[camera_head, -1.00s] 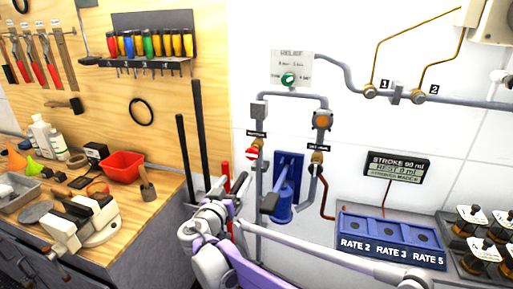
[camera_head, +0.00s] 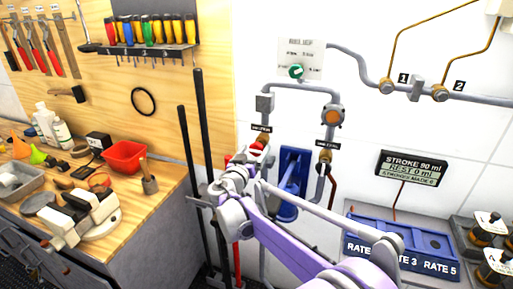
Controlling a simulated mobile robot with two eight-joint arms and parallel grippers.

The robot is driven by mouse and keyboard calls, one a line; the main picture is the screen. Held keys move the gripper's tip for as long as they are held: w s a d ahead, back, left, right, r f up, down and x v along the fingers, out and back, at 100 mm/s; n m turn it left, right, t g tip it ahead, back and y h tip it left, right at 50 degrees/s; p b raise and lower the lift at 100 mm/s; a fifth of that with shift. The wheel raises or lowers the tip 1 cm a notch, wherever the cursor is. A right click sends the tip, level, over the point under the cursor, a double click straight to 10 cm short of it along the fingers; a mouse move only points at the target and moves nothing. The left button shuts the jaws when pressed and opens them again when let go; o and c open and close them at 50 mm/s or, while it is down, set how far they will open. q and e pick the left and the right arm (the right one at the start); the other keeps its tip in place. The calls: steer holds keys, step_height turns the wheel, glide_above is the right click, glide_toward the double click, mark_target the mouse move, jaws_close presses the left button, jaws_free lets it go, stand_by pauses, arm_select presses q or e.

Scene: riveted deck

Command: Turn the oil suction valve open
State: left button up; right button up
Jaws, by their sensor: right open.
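A valve with a red and white handle (camera_head: 258,145) sits on the left vertical pipe on the white wall, under a small dark label too small to read. A second valve with a brass body (camera_head: 325,155) sits on the right pipe, also under a small label. I cannot read which one is the oil suction valve. My right gripper (camera_head: 250,158) is open and just below and in front of the red handle, overlapping its lower part. I cannot tell whether they touch. My purple arm hides the pipe below. My left gripper is not in view.
A blue pump (camera_head: 290,205) stands between the pipes, partly behind my arm. A green knob (camera_head: 296,71) is above. A blue rate tray (camera_head: 440,243) and a display (camera_head: 411,168) are right. Tall dark rods (camera_head: 201,130) stand left, beside a cluttered workbench (camera_head: 165,200).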

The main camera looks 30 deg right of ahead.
steer(key=shift+x, duration=1.05)
steer(key=c, duration=1.4)
